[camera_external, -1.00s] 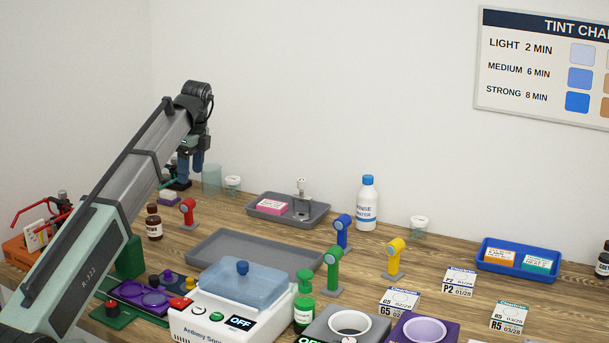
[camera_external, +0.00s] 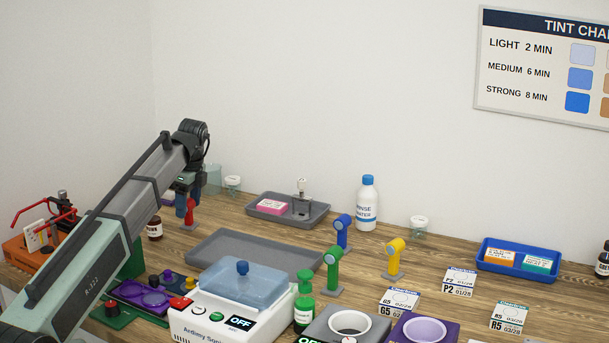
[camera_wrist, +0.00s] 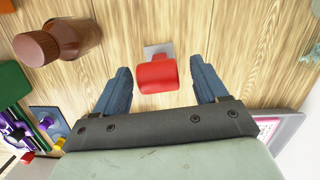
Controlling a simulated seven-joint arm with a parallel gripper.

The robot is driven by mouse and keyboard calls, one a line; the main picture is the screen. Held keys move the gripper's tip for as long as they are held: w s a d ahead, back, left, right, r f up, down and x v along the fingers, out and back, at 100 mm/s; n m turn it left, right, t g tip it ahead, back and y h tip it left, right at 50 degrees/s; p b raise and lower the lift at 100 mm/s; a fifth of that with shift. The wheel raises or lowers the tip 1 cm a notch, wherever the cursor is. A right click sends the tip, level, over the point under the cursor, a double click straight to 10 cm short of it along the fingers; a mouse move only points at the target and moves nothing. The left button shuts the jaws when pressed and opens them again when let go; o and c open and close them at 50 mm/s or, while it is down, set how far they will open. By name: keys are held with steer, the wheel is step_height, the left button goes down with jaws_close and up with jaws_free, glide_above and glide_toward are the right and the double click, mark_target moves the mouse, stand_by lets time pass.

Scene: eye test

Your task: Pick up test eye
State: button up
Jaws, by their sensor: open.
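A red round-headed test eye (camera_external: 190,208) stands upright on a small grey base on the wooden bench at the left. My gripper (camera_external: 183,212) is low beside it, and one blue finger partly overlaps it in the external view. In the wrist view the red head (camera_wrist: 156,72) lies between the two open blue fingers of my gripper (camera_wrist: 160,66), with a gap on each side. Similar blue (camera_external: 342,231), green (camera_external: 333,268) and yellow (camera_external: 395,256) pieces stand on bases further right.
A brown bottle (camera_external: 154,228) stands left of the red piece; it also shows in the wrist view (camera_wrist: 70,40). An empty grey tray (camera_external: 215,255) lies in front. Another grey tray (camera_external: 318,215) holds a pink box. A rinse bottle (camera_external: 367,205) stands right of it.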

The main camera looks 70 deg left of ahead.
mark_target(185, 214)
steer(key=f, duration=0.3)
steer(key=shift+s+a+f, duration=0.1)
steer(key=shift+s+f, duration=0.05)
steer(key=shift+s, duration=0.05)
steer(key=c, duration=1.1)
steer(key=shift+c, duration=0.2)
